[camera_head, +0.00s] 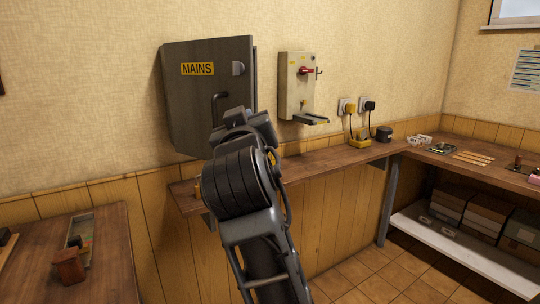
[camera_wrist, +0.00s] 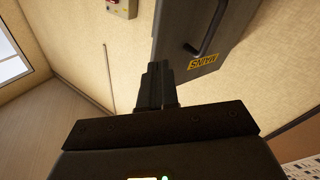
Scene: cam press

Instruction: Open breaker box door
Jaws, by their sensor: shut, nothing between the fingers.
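The breaker box (camera_head: 185,105) is dark grey, on the wall at left centre in the head view. In the head view my wrist hides the fingers and the box's lower right.
A pale switch box (camera_head: 297,85) with a red lever hangs right of the breaker box. A wooden shelf (camera_head: 320,162) runs below, with plugs and sockets above it. A workbench (camera_head: 100,265) stands at lower left.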

